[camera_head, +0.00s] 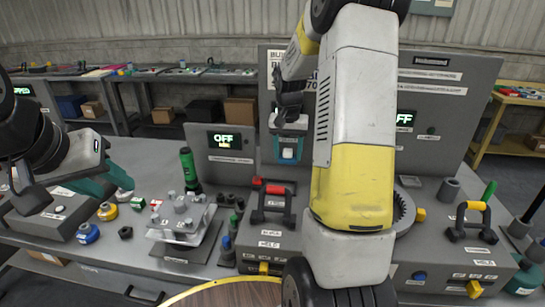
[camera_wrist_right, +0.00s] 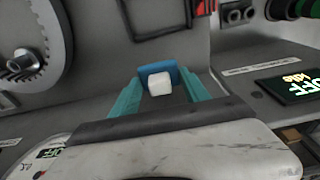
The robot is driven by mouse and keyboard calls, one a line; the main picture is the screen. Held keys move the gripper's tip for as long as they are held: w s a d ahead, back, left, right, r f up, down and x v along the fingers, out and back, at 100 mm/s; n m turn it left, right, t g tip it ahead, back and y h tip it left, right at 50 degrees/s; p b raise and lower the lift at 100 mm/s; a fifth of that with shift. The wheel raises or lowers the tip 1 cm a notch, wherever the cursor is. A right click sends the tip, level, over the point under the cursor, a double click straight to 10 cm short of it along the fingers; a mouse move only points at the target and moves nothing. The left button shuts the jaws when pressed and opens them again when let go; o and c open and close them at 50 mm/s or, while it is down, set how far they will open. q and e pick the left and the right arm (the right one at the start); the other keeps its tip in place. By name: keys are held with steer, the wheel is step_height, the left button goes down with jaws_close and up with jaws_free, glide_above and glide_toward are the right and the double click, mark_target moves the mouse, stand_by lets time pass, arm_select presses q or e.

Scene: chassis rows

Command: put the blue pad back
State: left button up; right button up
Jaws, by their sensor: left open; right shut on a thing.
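The blue pad (camera_wrist_right: 158,70) shows in the right wrist view between the teal fingers of my right gripper (camera_wrist_right: 163,92), with a small white block on its near face. My right gripper is shut on it. In the head view my right gripper (camera_head: 288,140) hangs in front of the upright grey panel, with blue (camera_head: 288,153) showing at its tip. The pad looks held clear of the bench, but the exact gap is hard to tell. My left gripper (camera_head: 98,184) is open and empty above the left part of the bench.
The grey bench (camera_head: 125,250) carries a clear plate with grey pegs (camera_head: 180,222), a green cylinder (camera_head: 188,165), a red-topped handle (camera_head: 272,200), a yellow-topped handle (camera_head: 473,220) and small blue and yellow knobs. Dark screens read OFF (camera_head: 228,140). My right arm hides the bench's middle.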

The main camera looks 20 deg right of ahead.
mark_target(288, 157)
step_height(288, 157, down, 4)
steer(key=shift+f, duration=0.1)
steer(key=shift+w+d+f, duration=0.1)
steer(key=shift+w+f, duration=0.1)
steer(key=shift+f, duration=0.05)
steer(key=o, duration=1.4)
steer(key=shift+f, duration=0.15)
steer(key=shift+c, duration=0.2)
